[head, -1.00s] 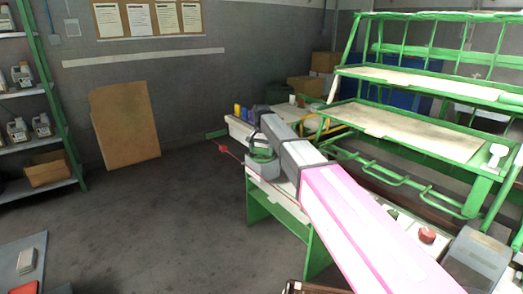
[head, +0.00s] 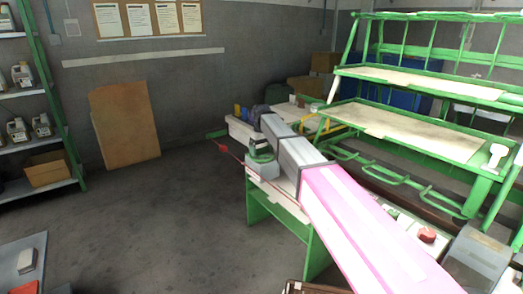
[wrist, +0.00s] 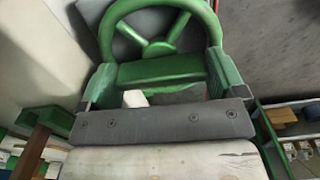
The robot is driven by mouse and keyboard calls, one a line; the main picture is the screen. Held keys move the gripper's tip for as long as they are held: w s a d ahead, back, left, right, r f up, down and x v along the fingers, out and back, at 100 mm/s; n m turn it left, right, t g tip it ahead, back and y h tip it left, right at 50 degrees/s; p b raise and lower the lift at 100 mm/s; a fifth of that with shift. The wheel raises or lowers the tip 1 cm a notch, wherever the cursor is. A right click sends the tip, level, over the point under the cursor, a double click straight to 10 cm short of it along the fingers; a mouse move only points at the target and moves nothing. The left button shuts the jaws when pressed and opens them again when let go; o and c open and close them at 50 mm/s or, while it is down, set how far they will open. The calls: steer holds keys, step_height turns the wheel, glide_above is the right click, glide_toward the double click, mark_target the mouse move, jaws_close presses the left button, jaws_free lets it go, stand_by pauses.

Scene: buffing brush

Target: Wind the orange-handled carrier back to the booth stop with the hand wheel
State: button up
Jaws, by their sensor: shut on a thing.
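The green hand wheel (wrist: 160,28) fills the top of the wrist view, with its spokes and curved rim showing. My gripper (wrist: 161,70) has its two fingers on either side of a green bar of the wheel and is shut on it. In the head view the green wheel (head: 262,153) sits small above a grey housing on the bench, partly hidden by my arm. A red piece (head: 223,148) on a thin rod sticks out left of the wheel. I cannot tell the orange-handled carrier for sure; my arm covers much of the bench.
A green-framed rack (head: 425,130) with pale shelves stands at the right. A red button (head: 427,235) is near the arm's lower right. A brown board (head: 125,125) leans on the back wall. The floor (head: 150,215) left of the bench is clear.

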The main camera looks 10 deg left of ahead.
steer(key=n, duration=0.5)
steer(key=shift+n, duration=2.6)
steer(key=o, duration=0.6)
steer(key=shift+o, duration=0.2)
step_height(320, 180, up, 11)
